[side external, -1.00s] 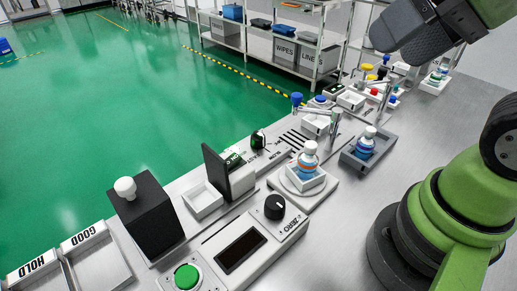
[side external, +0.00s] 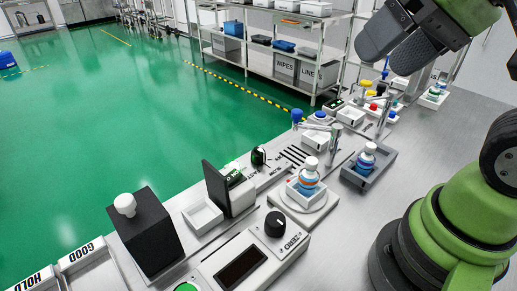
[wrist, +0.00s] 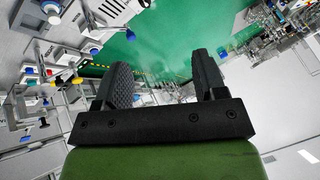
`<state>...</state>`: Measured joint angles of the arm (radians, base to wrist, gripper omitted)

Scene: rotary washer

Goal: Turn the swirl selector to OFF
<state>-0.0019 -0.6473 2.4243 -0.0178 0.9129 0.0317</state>
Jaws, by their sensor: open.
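My gripper (side external: 394,48) is open and empty, high at the upper right of the side view, well above the bench. In the wrist view its two dark ribbed fingers (wrist: 161,62) are spread apart with nothing between them. A black round knob (side external: 258,156) stands on the long pale panel at the back edge of the bench, with small lettering beside it. A second black dial (side external: 275,224) sits on the unit marked ZERO. Which of these is the swirl selector, and where it points, I cannot tell. My gripper touches neither.
A bottle (side external: 309,178) stands in a holder on a round plate, and another bottle (side external: 367,158) sits in a grey tray. A blue-topped lever (side external: 297,117) and a black box with a white knob (side external: 125,205) rise from the bench. Bare metal lies to the right.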

